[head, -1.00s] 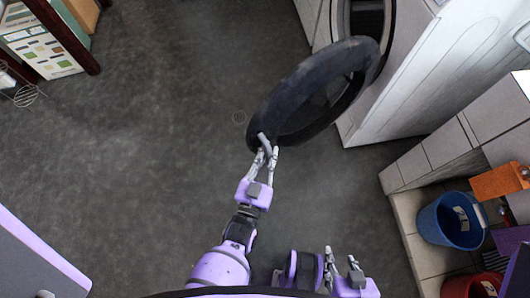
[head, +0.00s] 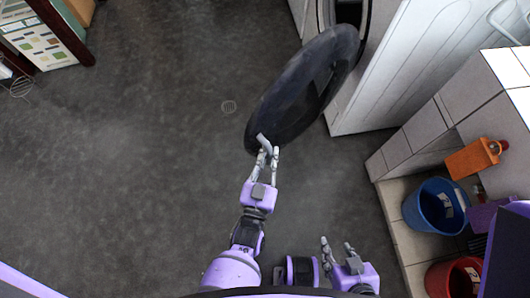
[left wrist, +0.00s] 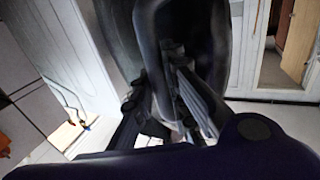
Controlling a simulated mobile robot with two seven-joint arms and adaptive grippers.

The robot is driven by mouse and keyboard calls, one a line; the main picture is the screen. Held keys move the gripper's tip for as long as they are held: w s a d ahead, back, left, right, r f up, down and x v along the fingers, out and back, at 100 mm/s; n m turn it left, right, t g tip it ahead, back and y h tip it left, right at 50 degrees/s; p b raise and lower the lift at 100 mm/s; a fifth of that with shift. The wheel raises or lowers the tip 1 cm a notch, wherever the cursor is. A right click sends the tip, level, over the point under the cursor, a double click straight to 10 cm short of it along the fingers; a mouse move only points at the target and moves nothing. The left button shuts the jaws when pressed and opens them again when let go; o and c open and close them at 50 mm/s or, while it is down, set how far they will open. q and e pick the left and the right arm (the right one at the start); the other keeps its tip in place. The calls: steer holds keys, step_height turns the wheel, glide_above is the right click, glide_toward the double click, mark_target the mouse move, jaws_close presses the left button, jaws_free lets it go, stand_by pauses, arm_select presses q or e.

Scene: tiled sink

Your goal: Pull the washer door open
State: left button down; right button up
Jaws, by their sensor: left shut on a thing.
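The washer door (head: 298,88) is a dark round disc. It stands swung out from the front of the white washer (head: 395,65), with the dark round opening (head: 350,12) showing behind it. My left gripper (head: 268,152) is at the door's near, free edge, shut on the grey door handle (head: 263,141). In the left wrist view the dark door (left wrist: 185,25) rises close behind the fingers, which partly hide the handle. My right gripper (head: 337,252) is open and empty, low in the head view, away from the door.
A tiled ledge (head: 395,150) stands right of the washer. On it are a blue bin (head: 432,215), a red bin (head: 450,280) and an orange container (head: 470,160). A shelf unit (head: 45,40) stands at the far left. The dark floor left of the door is clear.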

arm_select(q)
steer(key=shift+s+d+f, duration=0.25)
steer(key=shift+s, duration=0.25)
steer(key=c, duration=1.7)
jaws_free()
steer(key=shift+d+r, duration=0.1)
steer(key=shift+w+r, duration=0.1)
steer(key=shift+r, duration=0.1)
